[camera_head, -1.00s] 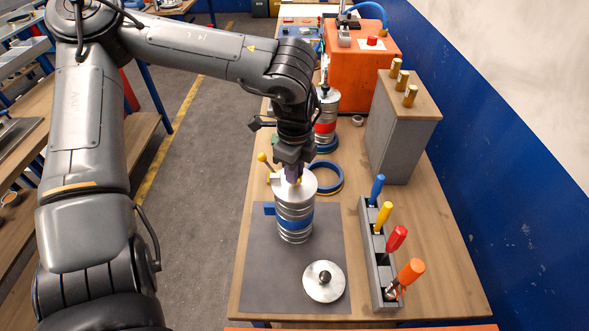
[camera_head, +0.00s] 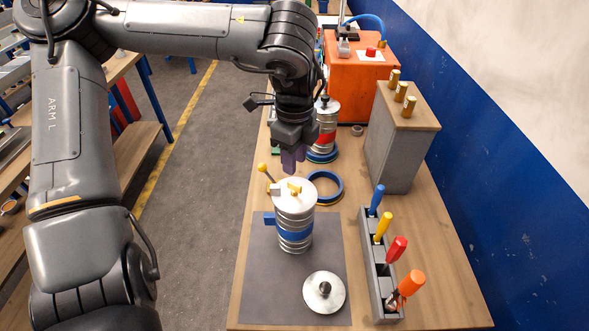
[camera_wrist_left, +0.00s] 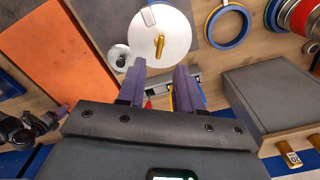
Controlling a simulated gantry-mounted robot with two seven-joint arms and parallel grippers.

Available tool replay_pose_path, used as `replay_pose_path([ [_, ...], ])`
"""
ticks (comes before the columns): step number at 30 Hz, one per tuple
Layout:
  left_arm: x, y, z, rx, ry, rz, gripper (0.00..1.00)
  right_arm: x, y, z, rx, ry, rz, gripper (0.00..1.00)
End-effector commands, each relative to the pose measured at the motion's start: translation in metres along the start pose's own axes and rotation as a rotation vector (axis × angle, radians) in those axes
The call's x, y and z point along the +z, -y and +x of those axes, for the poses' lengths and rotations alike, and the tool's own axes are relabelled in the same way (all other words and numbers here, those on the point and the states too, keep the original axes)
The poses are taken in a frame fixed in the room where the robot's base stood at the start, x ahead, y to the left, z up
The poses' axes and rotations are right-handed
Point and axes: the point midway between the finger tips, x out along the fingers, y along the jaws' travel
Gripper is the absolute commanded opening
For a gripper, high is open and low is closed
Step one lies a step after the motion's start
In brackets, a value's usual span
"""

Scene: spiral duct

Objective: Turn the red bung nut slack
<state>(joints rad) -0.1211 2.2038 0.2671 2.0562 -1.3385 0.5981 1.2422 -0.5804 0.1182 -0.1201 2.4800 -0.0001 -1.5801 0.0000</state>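A silver canister with a blue band (camera_head: 296,236) stands on the dark mat, with a yellow wing-shaped nut (camera_head: 294,188) on its lid. The nut also shows in the left wrist view (camera_wrist_left: 159,45). Farther back stands a silver canister with a red band (camera_head: 326,138) and a dark knob on top. I cannot make out a separate red bung nut. My left gripper (camera_head: 292,166) hangs above and slightly behind the blue-banded canister, apart from the nut. Its purple fingers (camera_wrist_left: 160,85) are spread and empty.
A round lid with a dark knob (camera_head: 324,291) lies on the mat (camera_head: 262,285). A blue ring (camera_head: 339,188) lies behind the front canister. A tool rack (camera_head: 388,305), a grey box (camera_head: 386,145) and an orange unit (camera_head: 350,82) stand along the right side.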

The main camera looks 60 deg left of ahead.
Motion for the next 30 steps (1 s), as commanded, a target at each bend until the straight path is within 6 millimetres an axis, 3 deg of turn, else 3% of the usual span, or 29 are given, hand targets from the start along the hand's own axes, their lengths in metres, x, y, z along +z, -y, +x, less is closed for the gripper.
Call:
replay_pose_path([
  [8, 0.000, 0.000, -0.027, -0.001, 0.000, 0.000, 0.35, -0.001, 0.001, -0.002, -0.002, -0.001, 0.003, 0.43],
  [22, 0.000, 0.000, -0.030, 0.000, -0.001, 0.013, 0.35, -0.001, -0.001, -0.002, 0.002, 0.000, -0.002, 0.43],
  [26, 0.000, 0.000, -0.030, 0.000, 0.000, 0.097, 0.35, 0.000, -0.002, -0.002, 0.005, 0.001, -0.006, 0.43],
  [30, -0.001, 0.001, -0.030, -0.007, -0.003, 0.306, 0.35, 0.000, -0.002, -0.002, 0.005, 0.001, -0.007, 0.43],
])
